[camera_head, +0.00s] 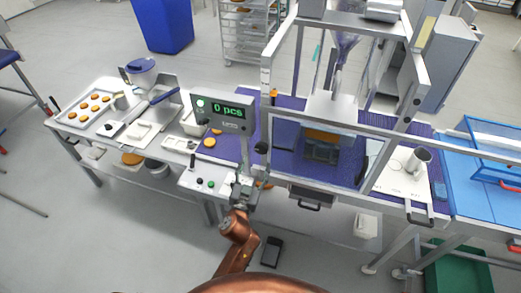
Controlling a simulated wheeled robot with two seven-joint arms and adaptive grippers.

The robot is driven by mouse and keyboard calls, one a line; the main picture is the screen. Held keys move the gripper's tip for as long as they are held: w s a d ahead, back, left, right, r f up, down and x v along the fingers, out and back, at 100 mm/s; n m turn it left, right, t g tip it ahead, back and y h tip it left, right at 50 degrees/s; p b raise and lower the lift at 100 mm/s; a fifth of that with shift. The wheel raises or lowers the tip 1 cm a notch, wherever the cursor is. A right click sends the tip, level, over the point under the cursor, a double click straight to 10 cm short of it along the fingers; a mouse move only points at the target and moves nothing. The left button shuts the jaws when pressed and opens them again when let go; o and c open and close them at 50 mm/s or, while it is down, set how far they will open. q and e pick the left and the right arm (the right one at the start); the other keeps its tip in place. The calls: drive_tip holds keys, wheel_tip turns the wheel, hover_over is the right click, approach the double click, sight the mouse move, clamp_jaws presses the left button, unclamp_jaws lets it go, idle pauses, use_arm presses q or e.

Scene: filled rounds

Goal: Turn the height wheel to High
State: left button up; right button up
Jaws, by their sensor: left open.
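The filling machine's metal frame (266,115) stands at the middle of the bench. A small dark round knob (262,148) sits low on its left post and looks like the height wheel; its setting is too small to read. My left gripper (241,180) is open, just below and left of that knob, in front of the bench's front edge. It looks apart from the knob and holds nothing that I can see. My right gripper is not in view.
A display reading "0 pcs" (222,111) stands left of the post, above a button panel (203,183). A tray of rounds (70,121) lies far left. A white board with a metal cup (419,160) and a blue crate (490,150) are to the right.

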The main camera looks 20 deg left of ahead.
sight(261, 150)
use_arm(q)
drive_tip(key=w, duration=0.7)
drive_tip(key=shift+w+p, duration=0.4)
drive_tip(key=c, duration=1.2)
